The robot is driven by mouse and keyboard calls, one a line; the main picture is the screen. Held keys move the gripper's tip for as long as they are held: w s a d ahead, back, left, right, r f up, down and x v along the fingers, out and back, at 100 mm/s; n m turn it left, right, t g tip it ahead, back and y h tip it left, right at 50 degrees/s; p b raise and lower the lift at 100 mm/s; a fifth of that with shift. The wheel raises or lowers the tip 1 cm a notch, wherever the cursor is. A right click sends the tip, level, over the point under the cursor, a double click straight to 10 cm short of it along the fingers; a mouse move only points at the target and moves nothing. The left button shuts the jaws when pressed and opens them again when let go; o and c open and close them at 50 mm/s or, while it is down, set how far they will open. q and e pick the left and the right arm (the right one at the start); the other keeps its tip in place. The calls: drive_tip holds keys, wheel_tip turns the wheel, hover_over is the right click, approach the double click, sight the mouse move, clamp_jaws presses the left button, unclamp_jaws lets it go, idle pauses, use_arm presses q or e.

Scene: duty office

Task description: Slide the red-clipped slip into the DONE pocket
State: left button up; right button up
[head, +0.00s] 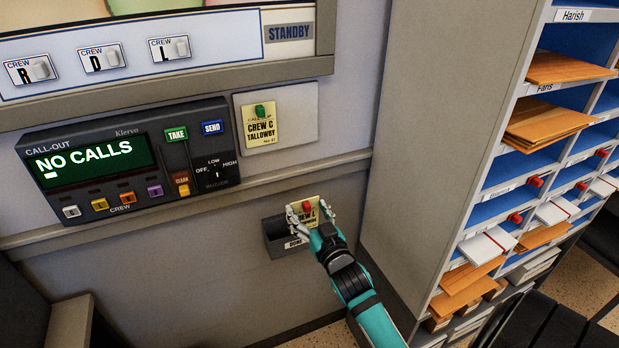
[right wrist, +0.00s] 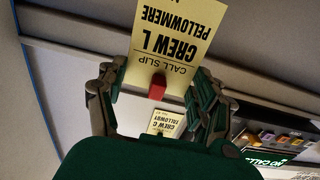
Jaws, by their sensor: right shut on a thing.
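The yellow call slip (head: 299,209) carries a red clip (head: 307,206) at its top. In the right wrist view the slip (right wrist: 178,38) appears upside down and reads CREW L PELLOWMERE, with its red clip (right wrist: 157,87). My right gripper (head: 310,213) is shut on the slip, one finger at each side. The dark grey DONE pocket (head: 276,243) is on the wall, low in the middle of the head view. The slip is over the pocket's right part; whether its lower edge is inside the pocket I cannot tell. My left gripper is not in view.
A green-clipped CREW C slip (head: 261,124) hangs on a plate above the pocket. The call-out console (head: 120,150) reads NO CALLS. A wall ledge (head: 190,203) runs above the pocket. A pigeonhole cabinet (head: 440,130) stands close on the right of my arm.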

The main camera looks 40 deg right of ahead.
sight(302, 220)
drive_tip(key=f, duration=0.2)
drive_tip(key=a+f, duration=0.1)
drive_tip(key=f, duration=0.1)
drive_tip(key=shift+s+b, duration=0.1)
drive_tip(key=shift+b, duration=0.25)
drive_tip(key=shift+w+d, duration=0.15)
drive_tip(key=shift+w, duration=0.3)
drive_tip(key=b+x, duration=0.2)
drive_tip(key=x, duration=0.3)
drive_tip(key=shift+b, duration=0.35)
drive_tip(key=shift+b+x, duration=0.35)
drive_tip(key=shift+x, duration=0.6)
drive_tip(key=shift+r, duration=0.15)
